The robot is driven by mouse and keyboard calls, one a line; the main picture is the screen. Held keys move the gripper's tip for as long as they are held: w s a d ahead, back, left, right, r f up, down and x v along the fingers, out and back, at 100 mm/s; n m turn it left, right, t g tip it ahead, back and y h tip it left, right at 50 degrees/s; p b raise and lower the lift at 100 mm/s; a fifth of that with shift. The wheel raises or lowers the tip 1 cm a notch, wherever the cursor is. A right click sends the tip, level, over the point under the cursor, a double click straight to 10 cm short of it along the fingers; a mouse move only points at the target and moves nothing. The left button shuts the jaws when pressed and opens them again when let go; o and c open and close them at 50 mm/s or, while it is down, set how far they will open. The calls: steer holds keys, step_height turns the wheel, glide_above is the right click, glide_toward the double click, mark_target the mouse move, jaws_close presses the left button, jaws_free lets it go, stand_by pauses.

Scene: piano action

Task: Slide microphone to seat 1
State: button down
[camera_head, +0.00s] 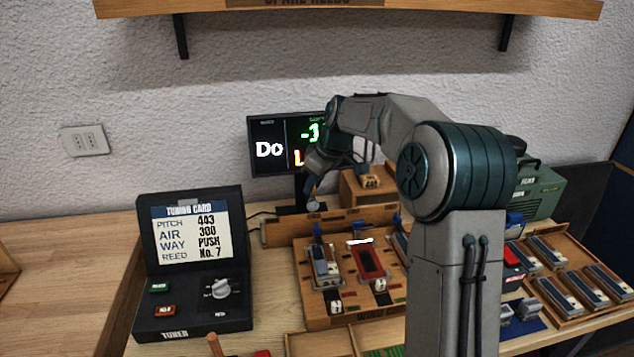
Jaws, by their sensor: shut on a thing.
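My gripper (313,186) is at the upper left end of the wooden reed board (313,318), pointing down in front of the monitor. It is shut on the microphone (313,205), whose small pale round end shows just below the fingers. The microphone is at the wooden rail (350,228) behind the board, near the rail's left part. The contact between fingers and microphone is too small to see clearly. I cannot read any seat number on the rail. The reed board holds a grey-blue reed (324,266) at left and a red slot (368,262) beside it.
A black tuner (193,309) with a card stands at left. A tray of reeds (575,282) and a green case (541,190) are at right. My arm hides the board's right side.

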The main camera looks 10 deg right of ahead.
steer(key=c, duration=1.3)
jaws_free()
steer(key=shift+o, duration=0.2)
steer(key=shift+d, duration=0.1)
steer(key=v, duration=1.4)
steer(key=shift+f, duration=0.1)
steer(key=s+f+m+h, duration=0.1)
steer(key=s+f+m, duration=0.2)
steer(key=s, duration=0.7)
steer(key=s+d+f+m+h+p, duration=0.1)
steer(key=s+f+m, duration=0.2)
steer(key=s+f, duration=0.3)
steer(key=s+f+m+h+p, duration=0.1)
steer(key=s+f+m, duration=0.2)
steer(key=s, duration=1.3)
steer(key=shift+s+d+f+m, duration=0.25)
steer(key=shift+f+m, duration=0.15)
steer(key=shift+f, duration=0.45)
